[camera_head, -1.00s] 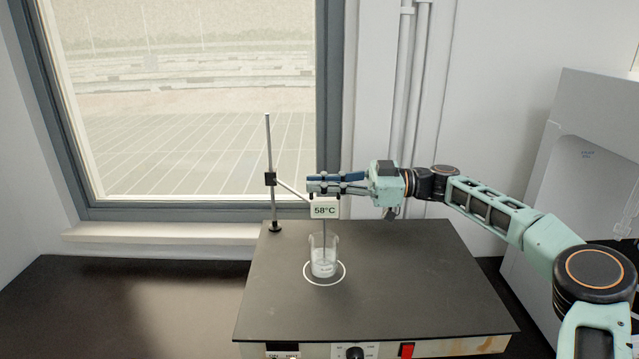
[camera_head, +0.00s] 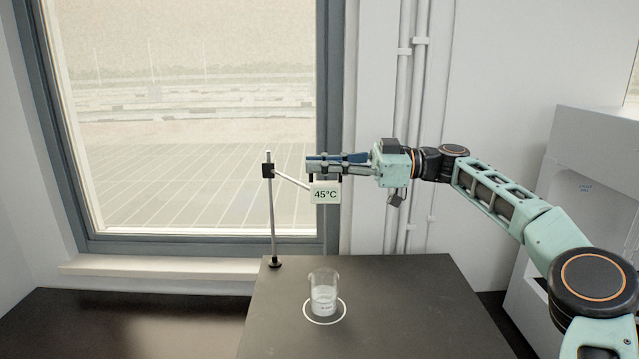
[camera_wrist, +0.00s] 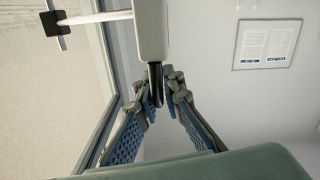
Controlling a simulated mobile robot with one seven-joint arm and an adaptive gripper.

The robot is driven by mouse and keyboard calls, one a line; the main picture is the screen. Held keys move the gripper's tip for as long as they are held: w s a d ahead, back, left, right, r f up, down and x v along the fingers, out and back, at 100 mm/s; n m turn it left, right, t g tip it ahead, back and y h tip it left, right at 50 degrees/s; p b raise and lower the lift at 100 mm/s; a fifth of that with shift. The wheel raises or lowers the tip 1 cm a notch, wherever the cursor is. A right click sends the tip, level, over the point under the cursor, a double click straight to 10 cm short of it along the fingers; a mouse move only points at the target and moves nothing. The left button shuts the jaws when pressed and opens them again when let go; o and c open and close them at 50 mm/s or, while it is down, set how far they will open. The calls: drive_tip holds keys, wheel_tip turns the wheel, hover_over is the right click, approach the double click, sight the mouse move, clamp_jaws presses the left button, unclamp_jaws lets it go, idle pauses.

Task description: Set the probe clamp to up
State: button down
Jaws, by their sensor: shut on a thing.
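The probe clamp (camera_head: 268,171) is a black block near the top of a thin upright metal rod (camera_head: 271,220). A light side arm runs from it to a white display (camera_head: 325,195) reading 45°C. My gripper (camera_head: 312,166) is beside the display's upper edge. In the wrist view, my gripper (camera_wrist: 158,98) is shut on a dark handle (camera_wrist: 155,78) at the end of the white display housing (camera_wrist: 151,30). The clamp block (camera_wrist: 54,23) shows there at upper left. The glass beaker (camera_head: 323,292) stands below the display; I cannot make out a probe stem in it.
A window (camera_head: 190,110) is behind the rod. A grey cabinet (camera_head: 590,165) stands at right. The air between display and beaker looks clear.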

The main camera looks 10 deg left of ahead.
drive_tip(key=shift+w+r, duration=0.1)
drive_tip(key=shift+r, duration=0.4)
drive_tip(key=c, duration=2.5)
unclamp_jaws()
drive_tip(key=o, duration=0.4)
drive_tip(key=shift+f, duration=0.2)
drive_tip(key=v, duration=1.2)
drive_tip(key=shift+f, duration=0.1)
